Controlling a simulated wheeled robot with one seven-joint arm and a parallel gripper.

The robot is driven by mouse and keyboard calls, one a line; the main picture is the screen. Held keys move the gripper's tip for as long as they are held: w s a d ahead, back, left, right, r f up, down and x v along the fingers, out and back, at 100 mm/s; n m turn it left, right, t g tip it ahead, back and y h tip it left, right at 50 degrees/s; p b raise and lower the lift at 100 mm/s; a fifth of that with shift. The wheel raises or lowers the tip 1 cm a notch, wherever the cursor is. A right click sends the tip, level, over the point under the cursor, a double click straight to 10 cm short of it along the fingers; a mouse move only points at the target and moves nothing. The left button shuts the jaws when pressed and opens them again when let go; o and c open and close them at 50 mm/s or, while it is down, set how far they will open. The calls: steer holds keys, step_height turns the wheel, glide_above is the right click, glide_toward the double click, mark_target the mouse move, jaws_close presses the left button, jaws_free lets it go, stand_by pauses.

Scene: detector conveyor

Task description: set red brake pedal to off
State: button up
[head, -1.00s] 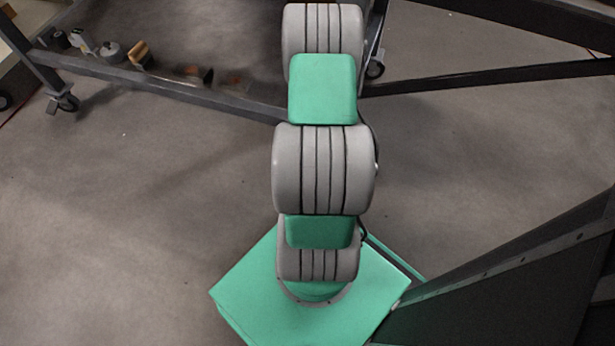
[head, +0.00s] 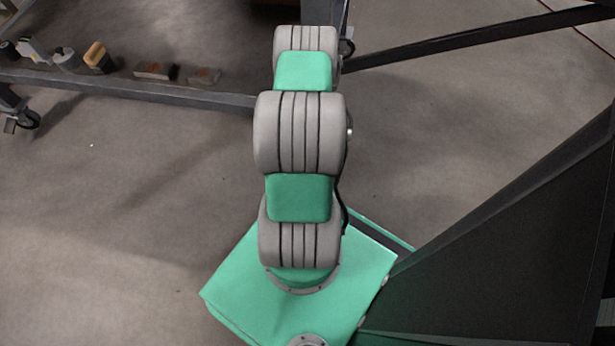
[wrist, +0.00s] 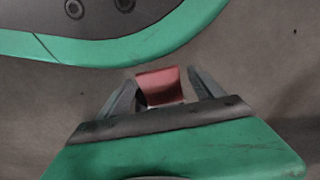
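The red brake pedal (wrist: 162,88) shows in the wrist view as a small red block with a darker lower part. It lies between the two fingers of my gripper (wrist: 160,76). The fingers stand apart, one on each side of it. A gap shows between the pedal and the right finger; the left finger is close to its left edge, and I cannot tell whether they touch. The pedal's lower end is hidden behind my gripper body. In the head view, neither the pedal nor my gripper can be seen; my arm blocks the middle.
A dark metal frame (head: 150,98) on castors crosses the back of the head view. Several small items, including an orange-and-black one (head: 98,58), sit along it at the left. A large dark panel (head: 500,260) stands close on the right. The grey floor (head: 90,220) at left is clear.

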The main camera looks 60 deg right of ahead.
jaws_close()
stand_by(0.7)
